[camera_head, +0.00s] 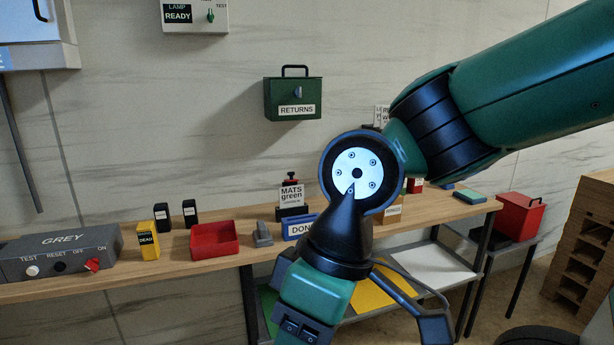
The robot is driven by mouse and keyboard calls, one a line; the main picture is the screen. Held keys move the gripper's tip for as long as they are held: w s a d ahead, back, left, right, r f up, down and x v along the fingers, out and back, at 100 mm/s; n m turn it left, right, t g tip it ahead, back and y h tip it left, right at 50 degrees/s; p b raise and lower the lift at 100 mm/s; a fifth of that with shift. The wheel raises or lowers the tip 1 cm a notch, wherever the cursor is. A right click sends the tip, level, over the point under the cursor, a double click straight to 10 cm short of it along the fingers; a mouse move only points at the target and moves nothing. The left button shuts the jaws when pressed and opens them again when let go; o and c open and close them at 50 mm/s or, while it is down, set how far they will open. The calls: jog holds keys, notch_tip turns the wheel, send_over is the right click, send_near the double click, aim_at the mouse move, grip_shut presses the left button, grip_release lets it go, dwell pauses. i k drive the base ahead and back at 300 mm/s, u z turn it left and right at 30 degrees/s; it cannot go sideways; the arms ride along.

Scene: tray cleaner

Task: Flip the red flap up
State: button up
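A grey box (58,253) marked GREY sits at the left end of the wooden bench. A small red flap-like part (93,265) is on its front at the right, beside the words OFF and ON. It is small, and its exact position is hard to tell. My gripper (368,330) hangs at the lower middle, in front of the bench and far to the right of the grey box. Its fingers appear spread apart, with nothing seen between them. Their tips are cut off or close to the bottom edge.
A green RETURNS box (292,98) hangs on the wall. A red handled box (519,215) is at right.

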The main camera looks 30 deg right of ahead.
aim_at(290, 175)
jog(key=z, duration=0.6)
jog(key=i, duration=0.5)
jog(key=z, duration=0.9)
jog(key=i, duration=1.45)
jog(key=u, duration=0.85)
jog(key=i, duration=0.25)
jog(key=u, duration=0.3)
